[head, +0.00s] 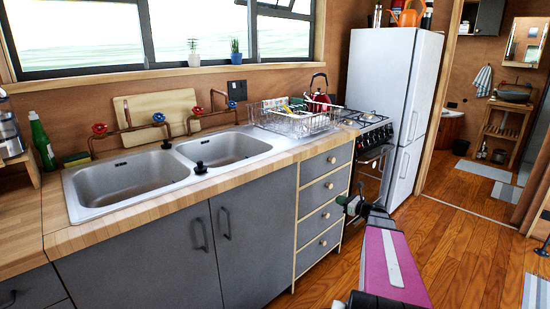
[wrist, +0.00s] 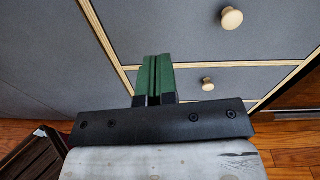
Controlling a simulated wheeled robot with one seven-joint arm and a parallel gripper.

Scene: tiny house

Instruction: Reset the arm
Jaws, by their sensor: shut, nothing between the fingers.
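My arm, with a magenta and white link, reaches out low over the wooden floor at the lower right of the head view. My gripper (head: 345,200) is at its end, in front of the grey drawers (head: 313,222). In the wrist view, my gripper (wrist: 154,62) shows two green fingers pressed together, with nothing between them. The grey drawer fronts (wrist: 195,38) with round wooden knobs lie beyond the fingertips. I cannot tell the exact gap between fingertips and drawers.
A counter (head: 165,208) with a double sink (head: 130,178) and a dish rack (head: 300,121) runs along the left. A stove (head: 372,160) and a white fridge (head: 405,95) stand past the drawers. Open wooden floor (head: 455,240) lies to the right.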

